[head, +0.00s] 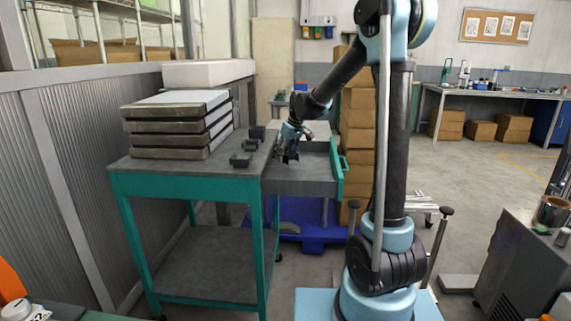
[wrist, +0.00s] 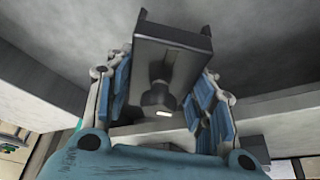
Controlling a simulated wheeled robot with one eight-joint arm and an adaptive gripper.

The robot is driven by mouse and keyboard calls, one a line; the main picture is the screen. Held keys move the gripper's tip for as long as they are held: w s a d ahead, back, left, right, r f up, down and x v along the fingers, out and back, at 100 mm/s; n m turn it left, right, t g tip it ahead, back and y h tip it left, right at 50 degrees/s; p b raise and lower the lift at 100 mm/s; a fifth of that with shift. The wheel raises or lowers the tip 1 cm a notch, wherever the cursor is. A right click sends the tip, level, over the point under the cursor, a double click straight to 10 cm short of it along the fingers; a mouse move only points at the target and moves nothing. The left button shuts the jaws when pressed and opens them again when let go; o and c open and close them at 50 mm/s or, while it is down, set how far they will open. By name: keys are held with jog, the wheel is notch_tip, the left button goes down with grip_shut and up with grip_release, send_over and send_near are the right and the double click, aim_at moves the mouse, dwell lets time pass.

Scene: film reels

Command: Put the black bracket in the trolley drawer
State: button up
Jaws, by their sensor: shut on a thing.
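My gripper (head: 290,150) is shut on the black bracket (wrist: 170,62), which sits between its blue-padded fingers in the wrist view. In the head view the gripper points down over the pulled-out trolley drawer (head: 318,188). The bracket is small and dark there and hard to separate from the fingers. The drawer is grey with a teal front and stands open at the right side of the teal-framed trolley (head: 185,186). The wrist view shows a grey surface behind the bracket and pale wall edges (wrist: 285,108). I cannot tell whether the bracket touches the drawer floor.
Several small dark parts (head: 240,160) lie on the trolley top near the drawer. A stack of grey plates (head: 165,140) stands further left on it. Cardboard boxes (head: 358,130) are piled behind the drawer, and a blue pallet (head: 312,243) lies below. Open floor is at the right.

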aim_at(286, 168)
jog(key=shift+f, duration=1.95)
jog(key=o, duration=1.3)
jog(key=shift+f, duration=0.1)
